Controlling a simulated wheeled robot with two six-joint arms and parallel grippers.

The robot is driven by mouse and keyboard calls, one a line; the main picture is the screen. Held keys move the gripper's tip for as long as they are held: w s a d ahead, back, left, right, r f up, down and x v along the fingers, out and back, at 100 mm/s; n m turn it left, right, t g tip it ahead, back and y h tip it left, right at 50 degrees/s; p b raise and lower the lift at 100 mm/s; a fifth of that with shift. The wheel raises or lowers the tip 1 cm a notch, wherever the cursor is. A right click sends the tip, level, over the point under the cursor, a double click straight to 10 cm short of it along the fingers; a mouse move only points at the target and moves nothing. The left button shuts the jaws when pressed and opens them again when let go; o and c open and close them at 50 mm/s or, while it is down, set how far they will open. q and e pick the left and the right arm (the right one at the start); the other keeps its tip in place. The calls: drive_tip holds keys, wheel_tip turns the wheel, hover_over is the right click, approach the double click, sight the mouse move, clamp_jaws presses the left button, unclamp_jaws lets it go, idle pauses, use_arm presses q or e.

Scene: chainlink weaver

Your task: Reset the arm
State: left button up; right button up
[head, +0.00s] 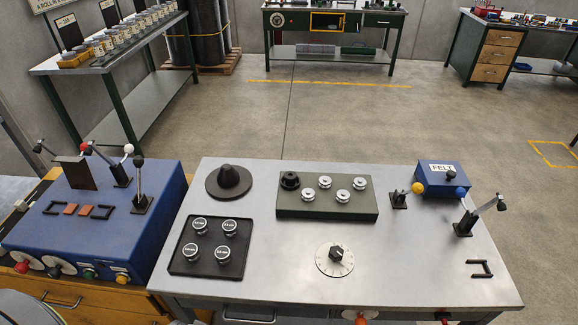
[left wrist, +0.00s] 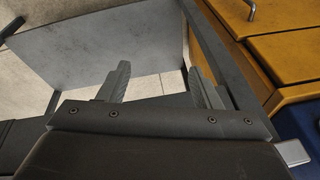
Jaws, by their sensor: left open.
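My left gripper (left wrist: 157,70) shows in the left wrist view with its two grey fingers spread apart and nothing between them. Below and beyond the fingers are a grey metal surface, pale floor and an orange-yellow drawer front (left wrist: 290,50) at the right. Neither gripper shows in the head view, and the right gripper is in no view.
A blue machine with levers (head: 120,235) stands left. Open floor lies behind.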

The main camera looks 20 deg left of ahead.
use_arm(q)
drive_tip(key=s+f+b, duration=0.2)
drive_tip(key=s+f, duration=0.1)
drive_tip(key=f, duration=0.7)
drive_tip(key=s+f+b, duration=0.3)
drive_tip(key=f, duration=0.7)
drive_tip(key=s+d+f+g+b, duration=0.1)
drive_tip(key=s+f+b, duration=0.2)
drive_tip(key=s+f, duration=0.7)
wheel_tip(320, 180, down, 2)
drive_tip(key=shift+s+f+g+h+b, duration=0.25)
drive_tip(key=shift+s+g+h+b, duration=0.05)
drive_tip(key=shift+s, duration=0.1)
